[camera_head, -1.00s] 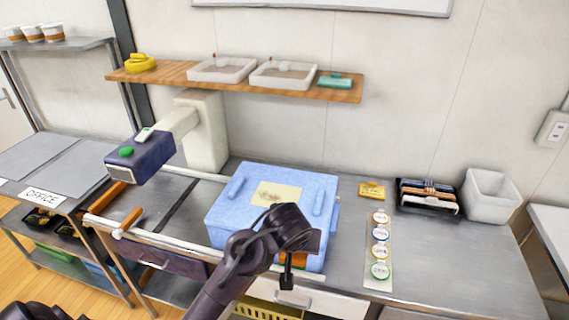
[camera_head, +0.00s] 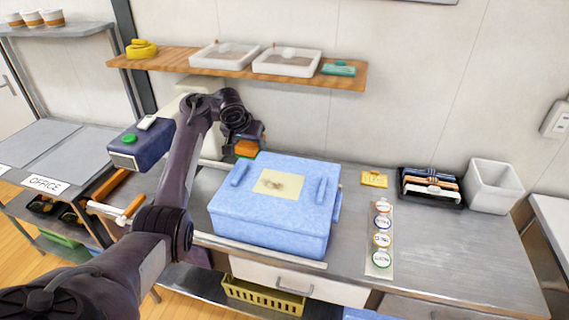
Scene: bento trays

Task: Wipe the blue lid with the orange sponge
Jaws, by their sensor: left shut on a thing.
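The blue lid (camera_head: 309,169) tops a blue box (camera_head: 270,232) on the steel counter. A pale yellow patch (camera_head: 279,184) with a brownish smudge lies on the middle of the lid. My left gripper (camera_head: 247,143) is shut on the orange sponge (camera_head: 247,149), which has a green underside. It holds the sponge beyond the lid's back left corner; whether they touch I cannot tell. My left arm comes in from the lower left and passes left of the box. My right gripper is not in view.
A wall shelf (camera_head: 178,68) with white trays (camera_head: 287,62) hangs behind. A navy-headed device (camera_head: 141,144) stands left of the box. To the right are a strip of round stickers (camera_head: 381,240), a black rack (camera_head: 430,187) and a white bin (camera_head: 492,187).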

